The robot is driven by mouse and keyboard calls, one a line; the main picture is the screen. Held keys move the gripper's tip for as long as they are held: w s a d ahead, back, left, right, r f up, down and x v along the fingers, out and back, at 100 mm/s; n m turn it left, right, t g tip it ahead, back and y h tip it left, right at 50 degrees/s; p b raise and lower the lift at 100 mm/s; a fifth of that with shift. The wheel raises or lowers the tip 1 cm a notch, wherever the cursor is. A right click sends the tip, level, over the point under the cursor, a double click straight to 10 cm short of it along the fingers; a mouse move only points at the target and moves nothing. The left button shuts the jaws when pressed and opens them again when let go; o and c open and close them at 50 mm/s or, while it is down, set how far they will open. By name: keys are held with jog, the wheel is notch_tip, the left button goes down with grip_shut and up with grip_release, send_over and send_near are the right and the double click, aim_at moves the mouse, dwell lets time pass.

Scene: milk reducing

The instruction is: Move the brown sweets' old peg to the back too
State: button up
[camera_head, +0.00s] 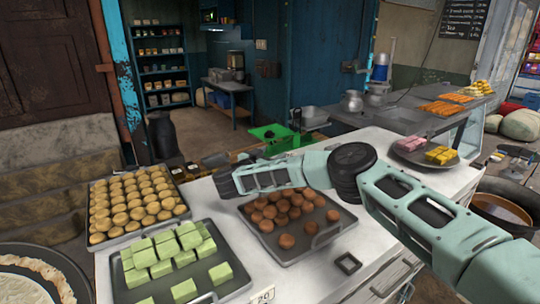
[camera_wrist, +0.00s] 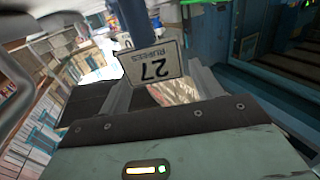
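The brown sweets (camera_head: 283,212) are round balls on a grey tray (camera_head: 290,257) in the middle of the white counter. My gripper (camera_head: 222,182) is at the counter's back, left of that tray, in the head view. In the wrist view a white price card reading "27 RUPEES" (camera_wrist: 152,63), upside down, is between the fingers of my gripper (camera_wrist: 157,72), which appear shut on it. The card's lower part and any base are hidden. In the head view the card cannot be made out.
Green sweets (camera_head: 180,255) and golden sweets (camera_head: 130,200) sit on trays to the left. A card reading "20" (camera_head: 263,297) stands at the front edge. A small dark square piece (camera_head: 347,263) lies right of the brown tray. A green scale (camera_head: 280,138) stands behind.

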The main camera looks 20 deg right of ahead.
jog(key=shift+f+p, duration=0.2)
jog(key=shift+p, duration=0.2)
jog(key=b+v, duration=0.4)
jog(key=v, duration=0.8)
jog(key=s+a+r+n+t+y, duration=0.1)
jog(key=a+r+n+t+y, duration=0.2)
jog(key=a+r+n+y, duration=0.4)
jog(key=s+a+r+n+t+y, duration=0.1)
jog(key=a+r+n+t+y, duration=0.15)
jog(key=a+r+y, duration=0.5)
jog(key=s+a+f+n+g+y, duration=0.3)
jog(key=s+a+n+g+y, duration=0.4)
jog(key=s+a, duration=0.5)
jog(key=s+d+f+n+g+h, duration=0.1)
jog(key=s+d+f+g, duration=0.3)
jog(key=s, duration=0.5)
jog(key=s+d+f+n+g, duration=0.1)
jog(key=s+d+g, duration=0.1)
jog(key=s+d, duration=0.5)
jog(key=s+d+f+g+h, duration=0.3)
jog(key=s+d+h, duration=0.3)
jog(key=s+d, duration=1)
jog(key=shift+s+d+m+g, duration=0.45)
jog(key=shift+s+g, duration=0.1)
jog(key=shift+s, duration=0.1)
